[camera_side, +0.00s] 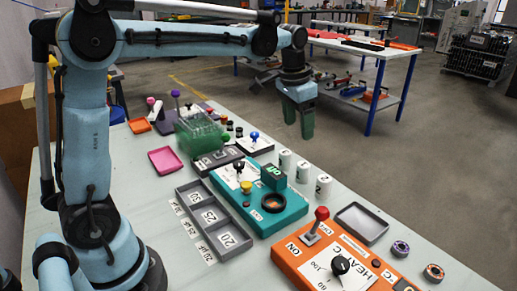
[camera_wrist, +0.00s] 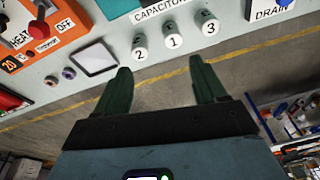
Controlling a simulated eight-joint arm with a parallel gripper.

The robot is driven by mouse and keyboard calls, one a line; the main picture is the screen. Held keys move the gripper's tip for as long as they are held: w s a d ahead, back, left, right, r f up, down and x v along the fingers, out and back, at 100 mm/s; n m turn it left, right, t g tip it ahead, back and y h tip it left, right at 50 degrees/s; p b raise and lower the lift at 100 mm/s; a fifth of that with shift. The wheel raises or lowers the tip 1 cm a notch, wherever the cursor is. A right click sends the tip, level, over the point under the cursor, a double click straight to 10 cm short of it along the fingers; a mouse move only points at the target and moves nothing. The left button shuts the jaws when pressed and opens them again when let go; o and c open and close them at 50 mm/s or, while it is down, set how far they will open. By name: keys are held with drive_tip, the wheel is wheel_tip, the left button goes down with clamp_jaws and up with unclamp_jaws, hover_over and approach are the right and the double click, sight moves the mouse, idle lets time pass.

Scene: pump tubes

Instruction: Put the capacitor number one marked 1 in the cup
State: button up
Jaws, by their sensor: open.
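The capacitor marked 1 (camera_wrist: 174,42) is a white upright cylinder in the wrist view, between the capacitor marked 2 (camera_wrist: 139,52) and the capacitor marked 3 (camera_wrist: 210,27). In the side view it is the middle white cylinder (camera_side: 303,171) of the row by the table's edge. My gripper (camera_side: 299,122) is open and empty, pointing down above and beyond that row. In the wrist view its green fingers (camera_wrist: 160,66) are spread, apart from the capacitors.
The teal box (camera_side: 290,220) stands beside the capacitors. The orange HEAT box (camera_side: 295,262) and a grey tray (camera_side: 362,222) are nearer the camera. A grey three-part tray (camera_side: 187,198) with numbered compartments and a clear green box (camera_side: 200,132) lie farther left. Open floor lies beyond the edge.

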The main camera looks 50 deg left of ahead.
drive_tip(key=w+a+f+g, duration=0.2)
drive_tip(key=w+f, duration=0.2)
drive_tip(key=w, duration=0.1)
drive_tip(key=m, duration=0.1)
hover_over(303, 164)
wheel_tip(303, 164, down, 7)
drive_tip(key=shift+w+r, duration=0.1)
drive_tip(key=shift+w, duration=0.05)
drive_tip(key=shift+s+f, duration=0.2)
drive_tip(key=shift+f, duration=2.8)
drive_tip(key=c, duration=1.2)
